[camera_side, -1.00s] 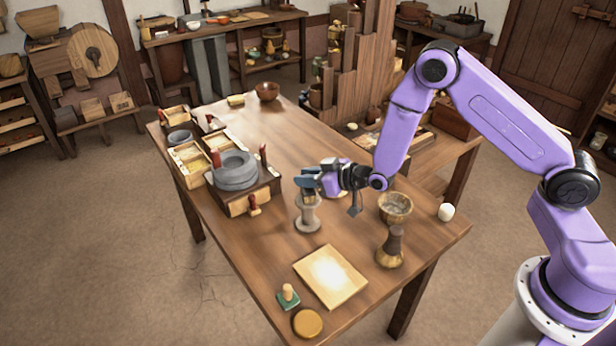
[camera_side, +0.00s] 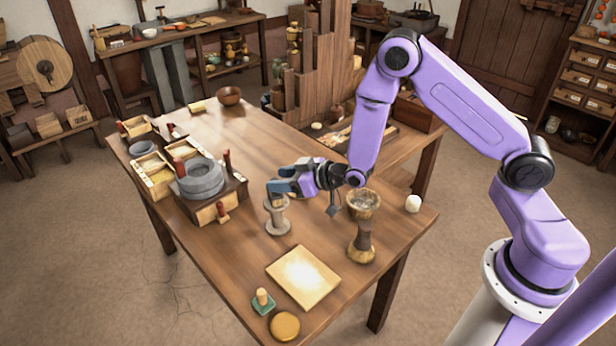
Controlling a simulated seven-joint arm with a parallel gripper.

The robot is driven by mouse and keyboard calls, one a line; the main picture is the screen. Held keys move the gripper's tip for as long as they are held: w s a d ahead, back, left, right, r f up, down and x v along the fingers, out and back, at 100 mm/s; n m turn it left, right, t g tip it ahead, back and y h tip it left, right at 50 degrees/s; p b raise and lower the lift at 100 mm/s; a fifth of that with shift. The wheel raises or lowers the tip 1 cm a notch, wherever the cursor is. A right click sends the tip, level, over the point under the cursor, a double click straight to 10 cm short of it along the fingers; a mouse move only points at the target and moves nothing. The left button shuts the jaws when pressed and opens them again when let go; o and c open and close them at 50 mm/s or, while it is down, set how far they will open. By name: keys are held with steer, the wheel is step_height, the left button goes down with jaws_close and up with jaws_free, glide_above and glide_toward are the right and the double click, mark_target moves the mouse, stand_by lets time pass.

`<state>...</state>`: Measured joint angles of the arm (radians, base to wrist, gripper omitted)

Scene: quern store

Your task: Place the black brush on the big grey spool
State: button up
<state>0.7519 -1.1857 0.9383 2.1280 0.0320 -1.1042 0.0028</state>
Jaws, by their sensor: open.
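The big grey spool (camera_side: 277,218) stands upright on the table, left of the middle. My gripper (camera_side: 280,187) is open, its blue-grey fingers just above the spool's top. A small tan-and-dark piece (camera_side: 277,201) shows between the fingertips and the spool's top. It may be part of the black brush, but the fingers hide most of it. I cannot tell whether it rests on the spool. No other clear black brush shows.
A wooden bowl (camera_side: 362,204), a dark-necked wooden piece (camera_side: 361,243) and a white ball (camera_side: 413,203) lie to the right. A pale board (camera_side: 303,277), green stamp (camera_side: 263,301) and yellow disc (camera_side: 285,326) lie in front. A quern (camera_side: 201,180) stands left. The table's middle back is clear.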

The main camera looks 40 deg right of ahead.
steer(key=v, duration=0.9)
steer(key=shift+r, duration=0.15)
steer(key=s+a+r+n+g, duration=0.2)
steer(key=s+a+g, duration=0.15)
steer(key=s, duration=0.35)
steer(key=s+a+r+n+g, duration=0.2)
steer(key=s+a+g, duration=0.1)
steer(key=s+g, duration=0.3)
steer(key=s+d+r+n+g+h, duration=0.1)
steer(key=s+d+r+n+h, duration=0.1)
steer(key=s, duration=0.6)
steer(key=s+d+r+n+g+h, duration=0.2)
steer(key=s+d+r+h, duration=0.1)
steer(key=s+d, duration=0.3)
steer(key=s+r, duration=0.1)
steer(key=s, duration=0.1)
steer(key=shift+s+d+r, duration=0.2)
steer(key=shift+s+r, duration=0.1)
steer(key=shift+r, duration=0.05)
